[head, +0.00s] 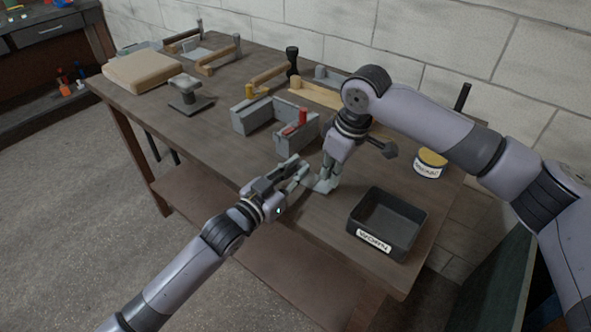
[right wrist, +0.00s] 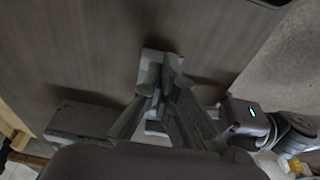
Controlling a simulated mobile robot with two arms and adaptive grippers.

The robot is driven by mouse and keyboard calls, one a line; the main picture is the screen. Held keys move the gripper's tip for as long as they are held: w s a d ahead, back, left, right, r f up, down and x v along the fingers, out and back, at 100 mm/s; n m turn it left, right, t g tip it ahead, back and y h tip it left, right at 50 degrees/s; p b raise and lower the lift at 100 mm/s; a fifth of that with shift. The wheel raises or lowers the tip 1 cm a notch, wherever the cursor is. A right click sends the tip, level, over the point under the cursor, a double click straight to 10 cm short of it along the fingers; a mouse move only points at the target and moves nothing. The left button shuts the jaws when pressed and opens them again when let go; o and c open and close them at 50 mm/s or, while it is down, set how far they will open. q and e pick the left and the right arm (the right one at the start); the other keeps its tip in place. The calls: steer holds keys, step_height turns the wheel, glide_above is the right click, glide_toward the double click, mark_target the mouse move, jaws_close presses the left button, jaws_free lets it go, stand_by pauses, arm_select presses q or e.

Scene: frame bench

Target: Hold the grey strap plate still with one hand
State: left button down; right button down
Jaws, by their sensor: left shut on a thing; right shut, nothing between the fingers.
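The grey strap plate appears as a pale grey flat piece (right wrist: 150,62) at the right fingertips in the right wrist view, partly hidden by those fingers. My left gripper (head: 298,172) reaches in from the left, low over the front of the bench, and is shut on the plate; its fingers hide much of the hold. My right gripper (head: 324,187) points down just right of the left one. Its fingers also show in the right wrist view (right wrist: 172,72), shut with nothing between them. I cannot tell whether they touch the plate.
A black labelled tray (head: 407,213) stands on the bench (head: 200,135) to the right. A grey block fixture with a red part (head: 283,140) stands just behind the grippers. A yellow-topped tin (head: 430,163) is at the right; several wood-handled tools line the back.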

mark_target(330, 187)
steer(key=shift+f, duration=0.7)
arm_select(q)
steer(key=shift+s+d+r, duration=0.1)
steer(key=shift+s+d, duration=0.05)
steer(key=shift+s, duration=0.05)
arm_select(e)
steer(key=shift+s+f, duration=0.15)
steer(key=shift+f, duration=0.85)
arm_select(q)
steer(key=shift+w, duration=0.15)
arm_select(e)
steer(key=shift+w+a+r, duration=0.1)
steer(key=shift+w+r, duration=0.1)
steer(key=shift+r, duration=0.95)
arm_select(q)
steer(key=shift+a, duration=0.2)
arm_select(e)
steer(key=shift+r, duration=3)
arm_select(q)
steer(key=c, duration=1.5)
jaws_free()
